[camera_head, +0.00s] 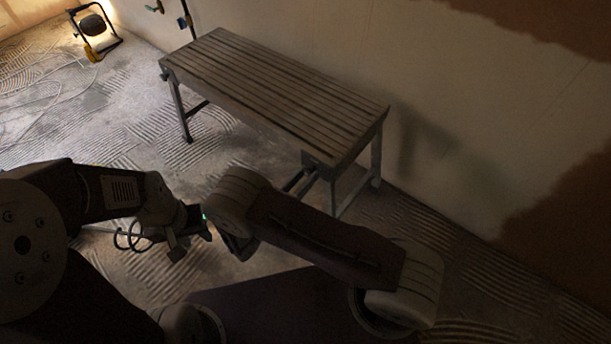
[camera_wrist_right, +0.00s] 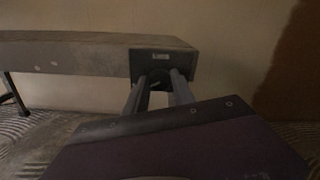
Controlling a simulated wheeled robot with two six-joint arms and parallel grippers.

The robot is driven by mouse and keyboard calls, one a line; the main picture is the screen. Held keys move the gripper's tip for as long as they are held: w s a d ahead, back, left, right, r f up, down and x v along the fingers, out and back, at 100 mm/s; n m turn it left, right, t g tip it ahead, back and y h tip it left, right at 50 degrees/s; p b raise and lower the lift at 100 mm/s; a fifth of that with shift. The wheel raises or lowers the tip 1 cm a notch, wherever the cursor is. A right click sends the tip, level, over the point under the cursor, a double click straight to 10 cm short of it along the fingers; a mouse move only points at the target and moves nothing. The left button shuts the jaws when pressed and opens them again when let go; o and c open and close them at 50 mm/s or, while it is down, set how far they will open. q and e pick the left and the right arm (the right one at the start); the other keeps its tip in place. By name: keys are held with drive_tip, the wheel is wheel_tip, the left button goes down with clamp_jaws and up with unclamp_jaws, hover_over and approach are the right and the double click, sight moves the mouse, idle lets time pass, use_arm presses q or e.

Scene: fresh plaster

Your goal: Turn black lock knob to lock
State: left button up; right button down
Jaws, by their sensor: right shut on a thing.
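The wooden slatted bench (camera_head: 275,85) stands against the wall, with a dark block (camera_head: 319,160) at its near right end. In the right wrist view the same dark block (camera_wrist_right: 172,60) has a small pale label and a black lock knob (camera_wrist_right: 160,77) on its face. My right gripper (camera_wrist_right: 160,80) is shut on the black knob, one grey finger on each side of it. The knob's turn angle is too dark to read. In the head view the right gripper is hidden behind my arm. My left gripper (camera_head: 194,238) hangs low over the floor, away from the bench; its jaws are unclear.
A work lamp (camera_head: 96,30) stands lit at the far left. The floor (camera_head: 90,115) is rough, with combed ridges and a pale cable. The plaster wall (camera_head: 470,90) runs close behind the bench. Open floor lies left of the bench.

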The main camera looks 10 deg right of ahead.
drive_tip(key=m+p, duration=0.1)
drive_tip(key=m, duration=0.1)
drive_tip(key=shift+r+m, duration=0.1)
drive_tip(key=shift+m, duration=0.2)
drive_tip(key=m+p, duration=0.1)
drive_tip(key=m, duration=0.1)
drive_tip(key=shift+m, duration=0.4)
drive_tip(key=m+p, duration=0.2)
drive_tip(key=m, duration=0.4)
drive_tip(key=m+p, duration=0.2)
drive_tip(key=m, duration=0.4)
drive_tip(key=shift+m, duration=0.4)
drive_tip(key=m+p, duration=0.1)
drive_tip(key=m, duration=0.4)
drive_tip(key=shift+w+m, duration=0.1)
drive_tip(key=shift+m, duration=0.2)
drive_tip(key=c, duration=1.1)
unclamp_jaws()
drive_tip(key=shift+o, duration=0.2)
drive_tip(key=shift+a, duration=0.15)
